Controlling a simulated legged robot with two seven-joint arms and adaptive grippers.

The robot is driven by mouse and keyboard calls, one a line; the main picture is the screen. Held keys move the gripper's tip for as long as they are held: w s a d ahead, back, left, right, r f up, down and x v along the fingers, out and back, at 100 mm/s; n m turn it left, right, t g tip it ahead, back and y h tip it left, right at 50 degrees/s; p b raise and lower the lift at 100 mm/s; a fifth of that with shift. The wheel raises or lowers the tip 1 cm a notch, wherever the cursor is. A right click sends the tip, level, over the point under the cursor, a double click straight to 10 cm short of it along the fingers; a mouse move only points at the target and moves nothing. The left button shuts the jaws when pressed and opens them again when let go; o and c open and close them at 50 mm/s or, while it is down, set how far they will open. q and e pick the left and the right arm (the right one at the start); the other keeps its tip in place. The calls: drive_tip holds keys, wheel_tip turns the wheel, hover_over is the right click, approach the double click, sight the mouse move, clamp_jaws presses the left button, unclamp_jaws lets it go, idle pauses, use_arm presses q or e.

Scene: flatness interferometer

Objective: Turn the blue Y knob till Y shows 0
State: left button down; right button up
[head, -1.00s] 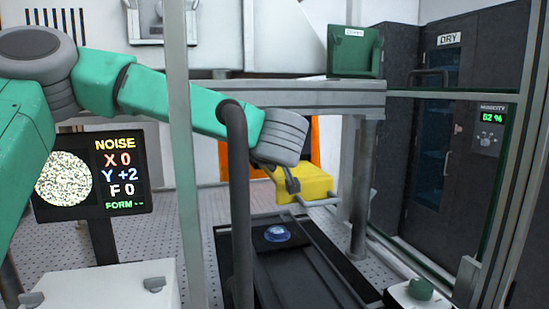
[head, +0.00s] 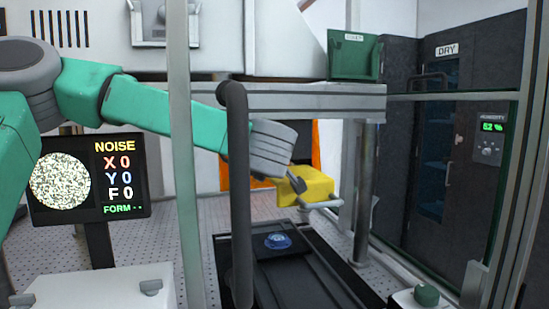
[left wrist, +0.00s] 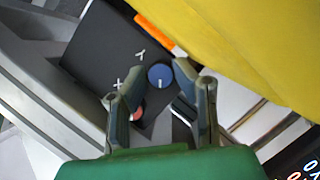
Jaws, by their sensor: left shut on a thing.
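The display (head: 88,178) at left reads X 0, Y 0, F 0, with NOISE above and FORM with dashes below. My left gripper (head: 301,184) reaches across to the yellow block in the head view. In the left wrist view its two fingers (left wrist: 160,86) are on either side of the blue Y knob (left wrist: 160,77), shut on it. The knob sits on a black panel (left wrist: 103,50) beside a white Y mark. A red knob (left wrist: 138,112) near the X mark is partly behind one finger. The right gripper is out of view.
The yellow block (head: 318,184) is close beside the gripper. A grey post (head: 238,200) and frame bar (head: 310,101) stand in front of the arm. A green knob (head: 426,294) is at lower right.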

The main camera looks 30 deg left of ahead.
use_arm(q)
drive_tip(key=shift+a+r, duration=0.15)
drive_tip(key=shift+r, duration=0.15)
drive_tip(key=c, duration=1.3)
unclamp_jaws()
drive_tip(key=shift+w, duration=0.15)
drive_tip(key=shift+w+a+f, duration=0.1)
drive_tip(key=shift+a+f, duration=0.05)
drive_tip(key=shift+f, duration=0.1)
drive_tip(key=shift+a+f, duration=0.1)
drive_tip(key=shift+a, duration=0.05)
drive_tip(key=shift+s+d, duration=0.3)
drive_tip(key=v, duration=0.7)
drive_tip(key=shift+s+a, duration=0.1)
drive_tip(key=shift+s, duration=0.05)
